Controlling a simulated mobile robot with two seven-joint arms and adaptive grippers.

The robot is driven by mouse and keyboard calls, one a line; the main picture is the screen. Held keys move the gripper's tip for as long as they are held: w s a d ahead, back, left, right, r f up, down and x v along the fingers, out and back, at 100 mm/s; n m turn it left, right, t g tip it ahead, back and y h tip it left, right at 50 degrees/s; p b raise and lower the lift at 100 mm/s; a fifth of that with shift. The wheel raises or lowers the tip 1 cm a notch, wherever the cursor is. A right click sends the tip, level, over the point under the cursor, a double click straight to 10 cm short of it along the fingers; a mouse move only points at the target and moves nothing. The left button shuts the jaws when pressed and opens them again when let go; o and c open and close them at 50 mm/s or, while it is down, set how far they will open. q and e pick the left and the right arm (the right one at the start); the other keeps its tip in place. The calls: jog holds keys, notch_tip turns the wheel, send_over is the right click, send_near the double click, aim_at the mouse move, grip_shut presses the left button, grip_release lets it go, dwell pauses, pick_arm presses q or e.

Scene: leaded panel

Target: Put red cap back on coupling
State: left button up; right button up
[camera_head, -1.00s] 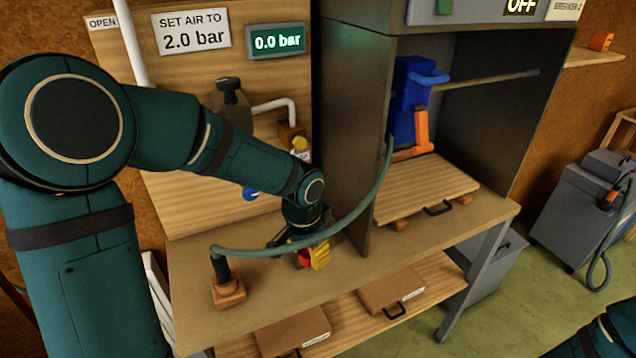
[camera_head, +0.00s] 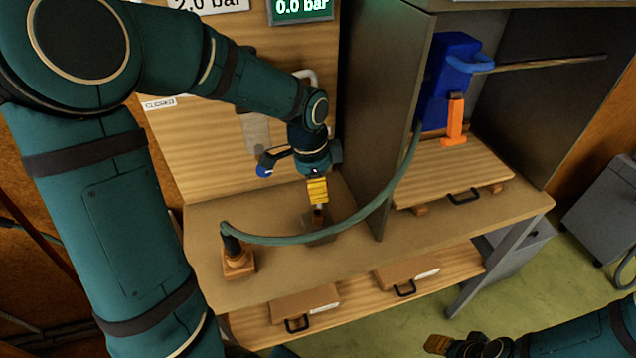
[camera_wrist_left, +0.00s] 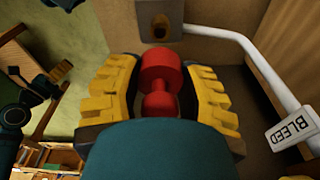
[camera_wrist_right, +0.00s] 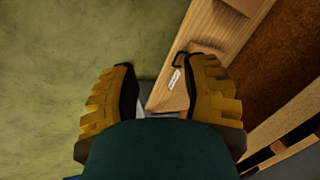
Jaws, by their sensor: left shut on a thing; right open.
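The red cap (camera_wrist_left: 160,72) is between the yellow fingers of my left gripper (camera_wrist_left: 160,100), which is shut on its narrower neck. In the head view my left gripper (camera_head: 317,190) points down over the bench, and the cap's red is hidden there. Under the gripper is a small stand (camera_head: 318,236), partly hidden. My right gripper (camera_wrist_right: 160,90) is open and empty; one fingertip shows at the head view's bottom edge.
A green hose (camera_head: 330,236) arcs across the bench (camera_head: 205,225) in front of my left gripper, from a wooden block (camera_head: 238,262) to the cabinet (camera_head: 385,110). A white pipe (camera_wrist_left: 245,50) labelled BLEED runs close beside the gripper. The display (camera_head: 300,8) reads 0.0 bar.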

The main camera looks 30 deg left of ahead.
aim_at(318, 211)
pick_arm(q)
jog(key=shift+f+b, duration=2.1)
jog(key=shift+f, duration=0.8)
jog(key=shift+f+b, duration=1)
jog(key=shift+f, duration=0.6)
jog(key=o, duration=0.9)
jog(key=shift+r, duration=0.1)
jog(key=r, duration=0.8)
jog(key=s+a+r, duration=0.1)
jog(key=r, duration=0.3)
jog(key=shift+f, duration=0.1)
